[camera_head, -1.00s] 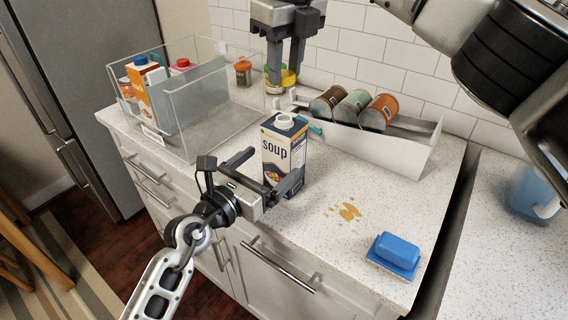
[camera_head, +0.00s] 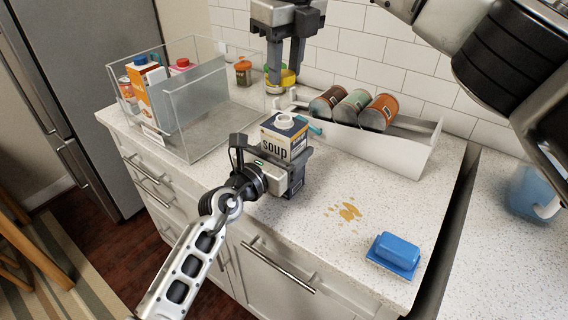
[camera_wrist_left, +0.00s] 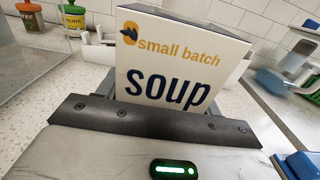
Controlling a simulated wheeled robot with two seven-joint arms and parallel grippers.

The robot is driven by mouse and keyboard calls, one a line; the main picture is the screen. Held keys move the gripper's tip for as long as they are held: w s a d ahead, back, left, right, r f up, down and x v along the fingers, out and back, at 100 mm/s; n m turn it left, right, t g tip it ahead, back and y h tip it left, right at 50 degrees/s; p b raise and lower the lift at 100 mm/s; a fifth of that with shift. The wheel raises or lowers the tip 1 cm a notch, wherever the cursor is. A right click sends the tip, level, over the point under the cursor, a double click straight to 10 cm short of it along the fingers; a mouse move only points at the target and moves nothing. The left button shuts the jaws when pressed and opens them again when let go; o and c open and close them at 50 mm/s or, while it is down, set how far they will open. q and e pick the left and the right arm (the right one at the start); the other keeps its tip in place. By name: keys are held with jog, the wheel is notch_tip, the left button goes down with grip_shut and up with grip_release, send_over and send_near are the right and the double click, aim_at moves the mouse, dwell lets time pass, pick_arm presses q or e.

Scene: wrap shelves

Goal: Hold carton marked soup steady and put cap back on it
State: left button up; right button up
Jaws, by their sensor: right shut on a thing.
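The soup carton (camera_head: 283,139) stands upright on the counter, dark blue and white, with a bare white spout (camera_head: 284,121) on its top. Its lettered face (camera_wrist_left: 178,75) fills the middle of the left wrist view. My left gripper (camera_head: 285,165) is level at the carton's front, its fingers along both sides. Whether they press on it is hidden. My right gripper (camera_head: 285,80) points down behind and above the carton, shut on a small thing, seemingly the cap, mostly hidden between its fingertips. It is apart from the carton.
A clear bin (camera_head: 203,117) with cartons stands at the left. A white rack (camera_head: 385,152) of cans lies at the back right. Spice jars (camera_head: 243,72) stand by the wall. A yellow-brown spill (camera_head: 347,211) and a blue butter dish (camera_head: 396,252) are at the front right.

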pick_arm(q)
jog(key=c, duration=0.4)
pick_arm(e)
send_over(283, 117)
jog(key=shift+s+d+f, duration=0.1)
jog(key=shift+f, duration=1.2)
jog(key=shift+s+d+f, duration=0.1)
jog(key=shift+f, duration=1.15)
jog(key=shift+f, duration=0.85)
pick_arm(q)
jog(key=shift+f, duration=0.1)
pick_arm(e)
jog(key=shift+f, duration=0.55)
